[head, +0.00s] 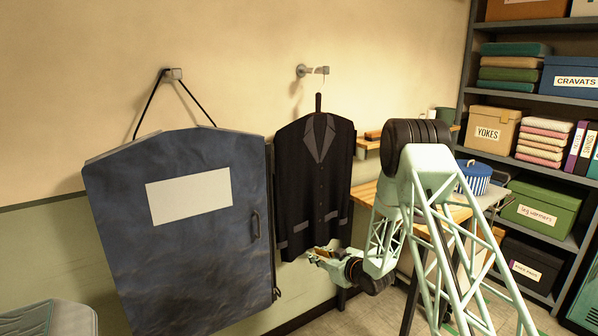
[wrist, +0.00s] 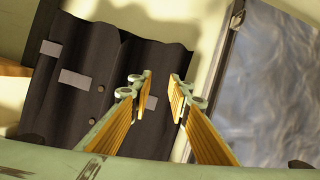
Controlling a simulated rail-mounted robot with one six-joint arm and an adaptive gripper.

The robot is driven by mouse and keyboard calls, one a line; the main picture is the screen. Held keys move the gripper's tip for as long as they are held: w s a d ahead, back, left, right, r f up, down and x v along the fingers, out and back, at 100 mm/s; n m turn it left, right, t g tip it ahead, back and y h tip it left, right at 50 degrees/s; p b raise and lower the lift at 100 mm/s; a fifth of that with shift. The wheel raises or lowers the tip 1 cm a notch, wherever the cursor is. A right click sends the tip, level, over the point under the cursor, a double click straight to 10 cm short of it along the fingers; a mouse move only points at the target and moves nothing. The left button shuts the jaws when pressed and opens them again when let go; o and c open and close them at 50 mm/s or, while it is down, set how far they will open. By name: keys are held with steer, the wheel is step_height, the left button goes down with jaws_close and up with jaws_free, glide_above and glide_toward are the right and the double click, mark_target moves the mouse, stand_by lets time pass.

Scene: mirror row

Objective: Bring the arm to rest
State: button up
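My gripper (head: 318,256) is at the end of my pale green arm, low in front of the hem of a dark jacket (head: 312,190). In the wrist view my gripper (wrist: 160,85) has its two yellow-padded fingers apart, with nothing between them. The jacket (wrist: 110,75) shows behind the fingers, its lower hem and grey pocket flaps in sight. The jacket hangs from a wall peg (head: 313,71) in the head view. Whether a fingertip touches the cloth cannot be told.
A blue garment bag (head: 200,260) with an open-looking edge hangs left of the jacket from another hook (head: 173,74). A wooden table (head: 365,192) stands behind my arm. A dark shelf unit (head: 560,103) with boxes and folded cloth fills the right. A grey-green object (head: 50,318) sits lower left.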

steer(key=s+d+r+m+h, duration=0.1)
steer(key=d+r+h, duration=0.3)
steer(key=r, duration=0.7)
steer(key=s+d+r+m+g+h, duration=0.15)
steer(key=s+d+r, duration=0.35)
steer(key=s+r, duration=0.65)
steer(key=s+d+r+m+g+h, duration=0.1)
steer(key=s+d+r+m+h, duration=0.1)
steer(key=s+d+r, duration=0.7)
steer(key=s+r+m+g, duration=0.1)
steer(key=s+r, duration=0.3)
steer(key=s, duration=0.4)
steer(key=s+a+r+m+g, duration=0.1)
steer(key=s+r, duration=0.2)
steer(key=s, duration=0.5)
steer(key=s+r+g, duration=0.1)
steer(key=s+r, duration=0.3)
steer(key=s, duration=0.4)
steer(key=s+a+m+g, duration=0.2)
steer(key=s, duration=2.7)
steer(key=shift+s+a+f, duration=0.25)
steer(key=shift+a+f, duration=0.1)
steer(key=shift+w+g+p, duration=0.1)
steer(key=shift+g+p, duration=0.15)
steer(key=shift+p, duration=0.05)
steer(key=shift+c, duration=0.9)
